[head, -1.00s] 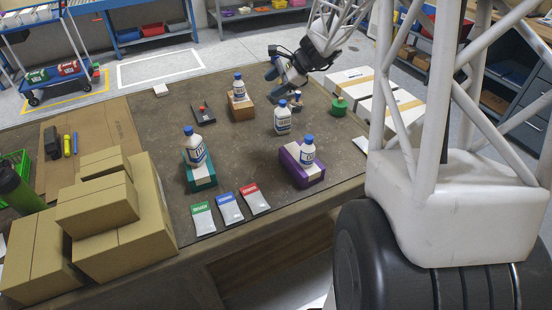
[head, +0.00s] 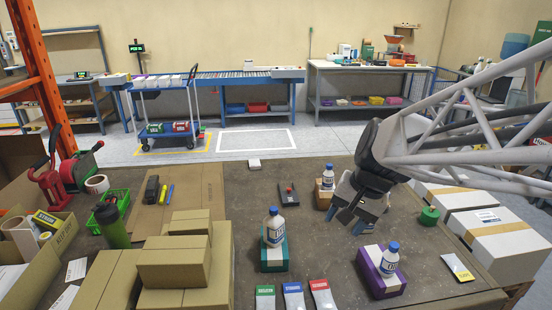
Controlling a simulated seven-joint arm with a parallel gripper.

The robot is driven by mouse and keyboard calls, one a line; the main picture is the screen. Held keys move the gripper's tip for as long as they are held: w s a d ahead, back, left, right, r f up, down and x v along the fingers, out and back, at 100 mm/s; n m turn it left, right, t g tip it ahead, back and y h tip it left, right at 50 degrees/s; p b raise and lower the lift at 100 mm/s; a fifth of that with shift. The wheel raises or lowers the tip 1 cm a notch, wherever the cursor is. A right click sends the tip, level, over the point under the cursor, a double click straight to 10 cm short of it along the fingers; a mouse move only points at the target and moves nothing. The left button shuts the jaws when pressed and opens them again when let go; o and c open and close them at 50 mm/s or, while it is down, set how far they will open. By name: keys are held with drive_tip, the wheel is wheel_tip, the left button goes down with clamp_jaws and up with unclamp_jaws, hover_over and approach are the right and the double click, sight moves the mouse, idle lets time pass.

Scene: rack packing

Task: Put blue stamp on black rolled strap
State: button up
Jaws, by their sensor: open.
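My gripper (head: 349,221) reaches in from the right and hangs over the middle-right of the brown table. Its fingers are apart and nothing shows between them. I cannot make out the blue stamp or the black rolled strap in the head view now; my gripper and wrist cover the area where a small dark item with a blue part showed earlier. A small round green item (head: 430,215) with a knob stands to the right of my gripper.
White-and-blue bottles stand on a brown box (head: 323,200), a teal box (head: 274,259) and a purple box (head: 372,273). A flat dark device (head: 288,194) lies behind. White cartons (head: 503,245) are at right, brown cartons (head: 174,262) at left. Packets (head: 293,296) lie at the front.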

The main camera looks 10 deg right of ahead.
drive_tip(key=s+a+n+h, duration=0.1)
drive_tip(key=s+n+h, duration=0.2)
drive_tip(key=s, duration=0.9)
drive_tip(key=shift+s+a+n+t, duration=0.3)
drive_tip(key=shift+s+n+t, duration=0.1)
drive_tip(key=shift+n, duration=1)
